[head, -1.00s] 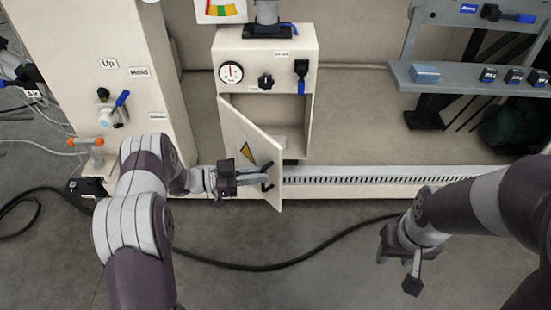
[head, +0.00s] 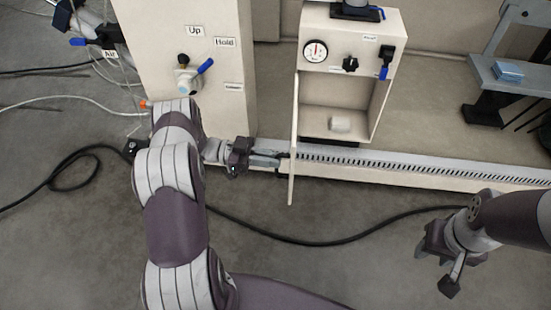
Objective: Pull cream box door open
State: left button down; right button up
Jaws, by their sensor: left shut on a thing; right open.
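The cream box (head: 313,87) stands at the upper middle of the head view, with a gauge, a black knob and a blue-handled valve on its front. Its door (head: 293,150) is swung wide open and shows nearly edge-on at the box's left side. A small pale object (head: 340,124) lies inside the open compartment. My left gripper (head: 272,160) is at the left of the door and shut on the door handle, which is mostly hidden. My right gripper (head: 445,258) is open and empty at the lower right, well apart from the box.
A cream panel (head: 205,120) with labels and a blue-handled valve stands left of the box. A slotted rail (head: 420,170) runs along the base to the right. A grey shelf (head: 510,75) with a blue item is at upper right. A black cable (head: 310,242) crosses the floor.

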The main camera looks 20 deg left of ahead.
pick_arm(q)
jog(key=shift+w+a+r+t, duration=0.2)
jog(key=shift+w+a+t, duration=0.1)
jog(key=shift+w+a, duration=0.2)
jog(key=c, duration=1.3)
grip_release()
jog(key=shift+o, duration=0.7)
jog(key=shift+w+f, duration=0.1)
jog(key=shift+d, duration=0.1)
jog(key=shift+s, duration=0.2)
jog(key=p+v, duration=0.1)
jog(key=v, duration=1.1)
jog(key=shift+a+p, duration=0.3)
jog(key=shift+p, duration=0.05)
